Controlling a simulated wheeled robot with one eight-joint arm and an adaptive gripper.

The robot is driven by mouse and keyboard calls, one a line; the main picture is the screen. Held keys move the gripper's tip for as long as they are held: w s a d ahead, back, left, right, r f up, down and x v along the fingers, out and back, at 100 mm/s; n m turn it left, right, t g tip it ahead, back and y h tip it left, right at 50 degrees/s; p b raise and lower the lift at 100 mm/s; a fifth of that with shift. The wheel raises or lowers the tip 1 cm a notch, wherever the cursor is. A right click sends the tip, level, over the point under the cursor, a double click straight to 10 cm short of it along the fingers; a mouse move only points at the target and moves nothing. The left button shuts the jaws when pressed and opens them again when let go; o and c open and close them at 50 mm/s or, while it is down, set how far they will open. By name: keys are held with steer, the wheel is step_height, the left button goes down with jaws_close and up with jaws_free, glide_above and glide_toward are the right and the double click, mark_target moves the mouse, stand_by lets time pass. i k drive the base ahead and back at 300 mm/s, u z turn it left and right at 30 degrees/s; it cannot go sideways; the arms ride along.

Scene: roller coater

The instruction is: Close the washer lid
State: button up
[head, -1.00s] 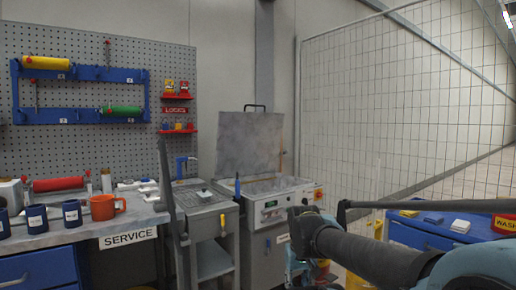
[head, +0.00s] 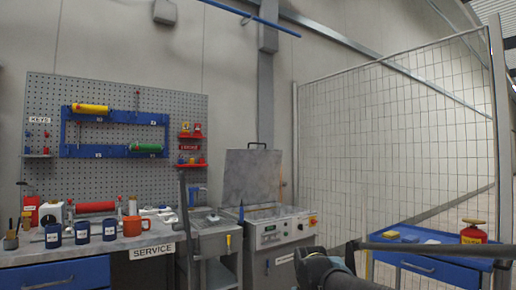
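The washer (head: 280,230) is a grey cabinet with a control panel, standing in the middle of the head view. Its grey lid (head: 252,176) is open and stands upright at the back of the washer, with a dark handle (head: 257,145) along its top edge. The washer's open top shows below the lid. Part of my arm crosses the lower right of the view, in front of and to the right of the washer. My gripper itself does not show in the frame.
A sink unit (head: 210,232) stands left of the washer. Further left is the service bench (head: 110,245) with several mugs. A blue cart (head: 435,263) with a red can (head: 473,233) is at the right. A wire mesh fence (head: 400,150) rises behind it.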

mark_target(253, 176)
steer(key=z, duration=0.05)
steer(key=k, duration=0.35)
steer(key=u, duration=0.6)
steer(key=i, duration=2.05)
steer(key=z, duration=0.75)
